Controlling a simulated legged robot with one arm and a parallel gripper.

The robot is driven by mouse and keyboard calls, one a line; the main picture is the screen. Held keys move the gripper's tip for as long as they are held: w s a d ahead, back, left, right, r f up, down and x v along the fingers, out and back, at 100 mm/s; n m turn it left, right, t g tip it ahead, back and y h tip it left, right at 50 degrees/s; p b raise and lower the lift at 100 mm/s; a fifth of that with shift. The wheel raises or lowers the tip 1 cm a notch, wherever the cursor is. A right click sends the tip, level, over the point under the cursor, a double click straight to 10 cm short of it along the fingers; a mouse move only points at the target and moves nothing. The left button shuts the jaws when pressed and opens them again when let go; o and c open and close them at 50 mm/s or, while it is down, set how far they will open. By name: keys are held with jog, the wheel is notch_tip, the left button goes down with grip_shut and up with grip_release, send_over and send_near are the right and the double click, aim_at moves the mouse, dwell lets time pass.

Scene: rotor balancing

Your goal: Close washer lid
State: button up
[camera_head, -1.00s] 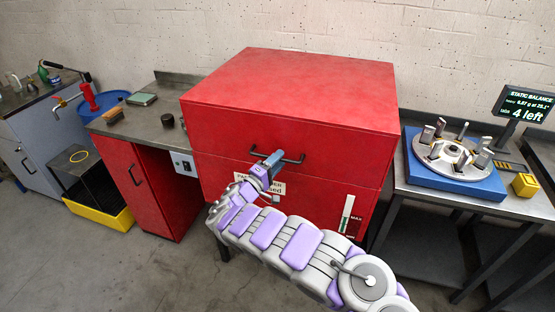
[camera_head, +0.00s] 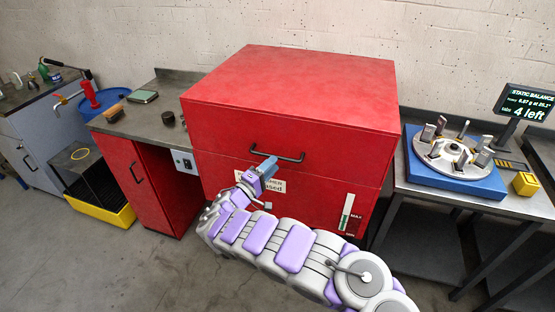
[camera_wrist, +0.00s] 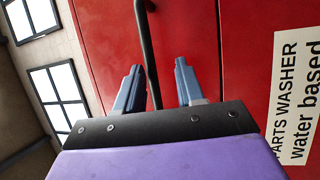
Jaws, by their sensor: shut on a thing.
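The red parts washer (camera_head: 320,205) stands in the middle of the head view. Its lid (camera_head: 300,85) is the big red upper box and lies down on the body, with only a thin seam between them. A black bar handle (camera_head: 290,158) is on the lid's front. Red shows beside the bar there, and the exact contact is hard to see.
A balancing rotor (camera_head: 450,152) on a blue base stands on the right bench, beside a display (camera_head: 525,103). On the left are a counter (camera_head: 150,118) with small items and a yellow tray (camera_head: 105,212). The floor in front is clear.

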jog(key=p+v, duration=0.2)
jog(key=v, duration=1.1)
jog(key=shift+s+a, duration=0.25)
jog(key=shift+s, duration=0.05)
jog(key=shift+f, duration=0.15)
